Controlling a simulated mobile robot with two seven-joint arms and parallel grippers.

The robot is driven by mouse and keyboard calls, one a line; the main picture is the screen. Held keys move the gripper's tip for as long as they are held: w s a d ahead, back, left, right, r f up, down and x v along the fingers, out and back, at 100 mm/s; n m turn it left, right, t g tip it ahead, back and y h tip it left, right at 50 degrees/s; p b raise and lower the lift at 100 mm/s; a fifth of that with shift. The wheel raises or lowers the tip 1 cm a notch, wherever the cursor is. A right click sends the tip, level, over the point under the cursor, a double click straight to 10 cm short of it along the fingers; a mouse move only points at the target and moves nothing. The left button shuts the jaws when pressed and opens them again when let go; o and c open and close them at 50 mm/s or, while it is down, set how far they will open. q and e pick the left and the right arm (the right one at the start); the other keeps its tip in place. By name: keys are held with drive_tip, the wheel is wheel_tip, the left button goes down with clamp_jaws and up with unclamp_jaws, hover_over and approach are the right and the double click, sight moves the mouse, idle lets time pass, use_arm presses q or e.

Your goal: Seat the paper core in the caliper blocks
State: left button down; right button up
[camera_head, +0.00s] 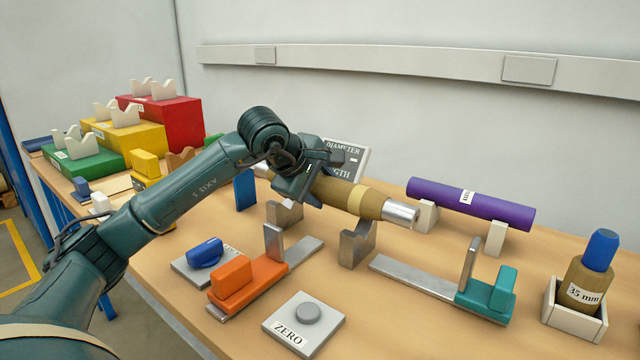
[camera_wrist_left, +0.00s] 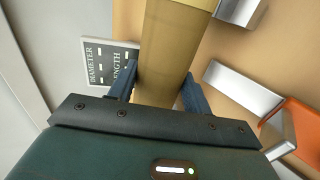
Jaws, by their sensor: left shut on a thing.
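The paper core (camera_head: 372,203) is a brown cylinder with a tan band and a silver end, lying roughly level. My left gripper (camera_head: 312,188) is shut around its middle; in the left wrist view both fingers flank the core (camera_wrist_left: 168,60). Two grey V-notched caliper blocks (camera_head: 357,246) (camera_head: 284,214) stand below it on the table. The core appears above and slightly behind their notches, with a small gap at the right block. My left arm and hand hide part of the core's left side. My right gripper is not in view.
An orange slider (camera_head: 232,283) and a teal slider (camera_head: 488,294) with upright grey jaws flank the blocks. A ZERO button plate (camera_head: 303,325) is in front. A DIAMETER/LENGTH display (camera_head: 349,158) stands behind.

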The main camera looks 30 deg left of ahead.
use_arm(q)
drive_tip(key=shift+f+b, duration=1)
drive_tip(key=shift+f, duration=0.35)
drive_tip(key=shift+f, duration=0.35)
drive_tip(key=c, duration=0.8)
unclamp_jaws()
drive_tip(key=shift+o, duration=1.2)
drive_tip(key=shift+f, duration=0.25)
drive_tip(key=v, duration=1.3)
drive_tip(key=shift+r, duration=0.2)
drive_tip(key=shift+s, duration=0.1)
